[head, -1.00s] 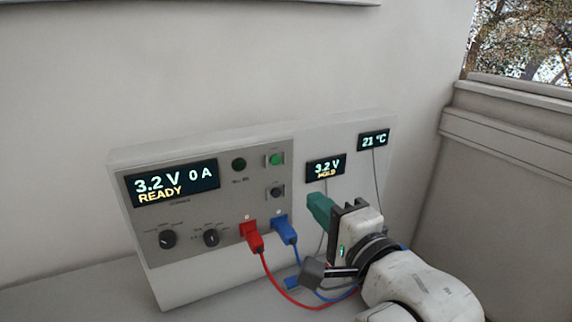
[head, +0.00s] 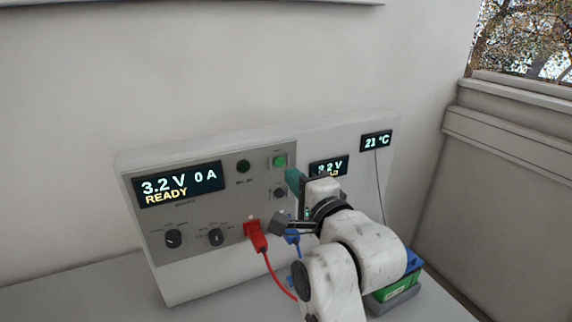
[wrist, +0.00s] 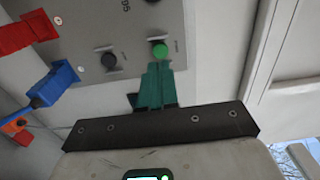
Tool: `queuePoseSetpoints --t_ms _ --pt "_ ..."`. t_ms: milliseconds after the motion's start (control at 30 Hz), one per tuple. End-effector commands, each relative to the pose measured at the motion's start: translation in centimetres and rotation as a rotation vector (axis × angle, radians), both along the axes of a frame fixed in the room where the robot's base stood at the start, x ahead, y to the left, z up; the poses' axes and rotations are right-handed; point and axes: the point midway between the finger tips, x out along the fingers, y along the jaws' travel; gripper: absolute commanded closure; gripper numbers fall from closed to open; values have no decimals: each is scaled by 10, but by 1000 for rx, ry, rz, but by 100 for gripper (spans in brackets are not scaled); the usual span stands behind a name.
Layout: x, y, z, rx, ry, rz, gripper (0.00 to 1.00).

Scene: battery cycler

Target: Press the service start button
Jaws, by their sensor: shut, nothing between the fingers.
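The green button (head: 279,161) sits at the upper right of the grey cycler panel (head: 215,220). It also shows in the wrist view (wrist: 159,50). Its label is too small to read. My gripper (head: 289,174), with teal fingers, is shut and empty, its tips just below and right of the green button in the head view. In the wrist view the tips (wrist: 158,68) lie just below the button; I cannot tell whether they touch it. A dark button (head: 279,193) sits under the green one. The main display (head: 179,184) reads 3.2 V, 0 A, READY.
A red plug (head: 256,236) and a blue plug (wrist: 53,81) stick out of the panel with cables. Two knobs and a dark green lamp (head: 243,166) are on the panel. A green block (head: 396,291) stands at the right beside my arm. A small display (head: 376,141) reads 21 °C.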

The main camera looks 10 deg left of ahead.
Motion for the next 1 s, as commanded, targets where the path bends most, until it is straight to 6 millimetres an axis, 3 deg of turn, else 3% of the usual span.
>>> queuePoseSetpoints --t_ms 300,833,1000 --pt "32 22 1 -1 1 0 100" --pt "38 26 0 0 0 0 100" --pt "49 34 0 0 0 2 100"
